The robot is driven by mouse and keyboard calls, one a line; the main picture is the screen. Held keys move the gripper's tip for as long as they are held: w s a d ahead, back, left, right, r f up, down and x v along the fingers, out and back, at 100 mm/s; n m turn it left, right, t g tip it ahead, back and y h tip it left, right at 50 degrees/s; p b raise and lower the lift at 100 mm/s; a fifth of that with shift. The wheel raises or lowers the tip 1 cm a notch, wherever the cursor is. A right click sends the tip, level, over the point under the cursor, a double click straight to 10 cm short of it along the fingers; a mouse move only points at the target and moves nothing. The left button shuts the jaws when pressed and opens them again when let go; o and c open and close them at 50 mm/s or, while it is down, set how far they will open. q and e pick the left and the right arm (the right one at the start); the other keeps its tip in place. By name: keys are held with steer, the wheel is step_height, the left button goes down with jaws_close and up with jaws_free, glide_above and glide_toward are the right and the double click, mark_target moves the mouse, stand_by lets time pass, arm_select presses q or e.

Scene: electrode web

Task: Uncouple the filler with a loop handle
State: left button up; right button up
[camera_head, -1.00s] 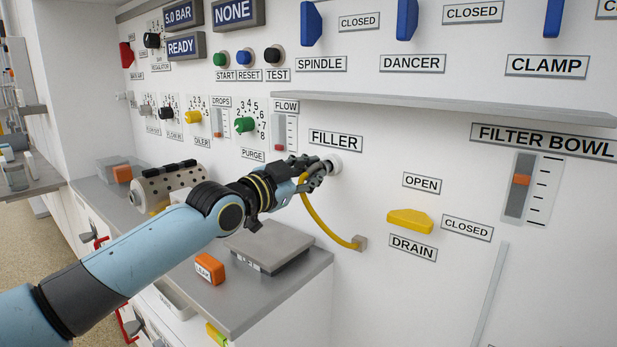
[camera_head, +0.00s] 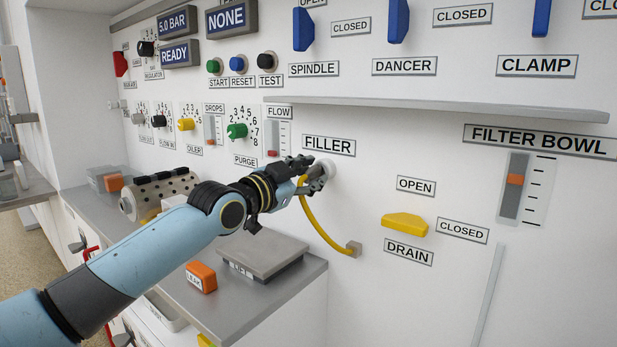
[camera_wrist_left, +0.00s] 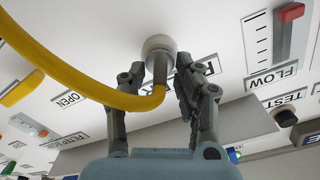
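The filler is a curved yellow hose (camera_head: 321,231) with a grey metal end (camera_wrist_left: 160,68) seated in a round white socket (camera_wrist_left: 158,45) under the FILLER label (camera_head: 328,146). Its other end joins a small grey block (camera_head: 354,249) on the panel. My left gripper (camera_head: 312,170) is at the socket. In the left wrist view, its fingers (camera_wrist_left: 160,78) stand on either side of the metal end. The right finger is very close to it; I cannot tell whether both fingers press on it. No separate loop handle can be made out. My right gripper is not in view.
A yellow DRAIN lever (camera_head: 404,224) is right of the hose. A shelf ledge (camera_head: 430,104) runs above. Below are a grey counter (camera_head: 240,312) with a flat plate (camera_head: 262,254) and an orange block (camera_head: 201,277). The panel between hose and DRAIN lever is clear.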

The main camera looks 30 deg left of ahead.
arm_select(q)
steer(key=shift+o, duration=0.3)
steer(key=shift+s, duration=0.1)
steer(key=s+a, duration=0.1)
steer(key=s, duration=1)
steer(key=shift+s, duration=0.4)
stand_by(0.4)
